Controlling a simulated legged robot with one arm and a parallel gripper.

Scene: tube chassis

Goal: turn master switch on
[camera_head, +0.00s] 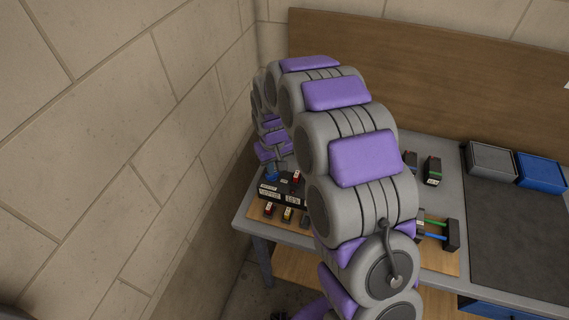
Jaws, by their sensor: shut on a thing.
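A black box (283,193) with white labels stands on a wooden board at the table's left end. A small switch with a red and white top (297,177) is on it. A blue part (272,173) is at the box's back left. My gripper (275,165) is at the end of my arm, which curls down over the back left of the box. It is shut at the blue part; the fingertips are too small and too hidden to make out. I cannot tell which part is the master switch or how it is set.
Several small switches (287,214) line the board's front edge. Two dark blocks (432,170) and a piece with green and blue rods (435,230) are to the right. Grey (491,158) and blue (541,171) bins stand behind a dark mat (510,235). A stone wall (130,150) is close on the left.

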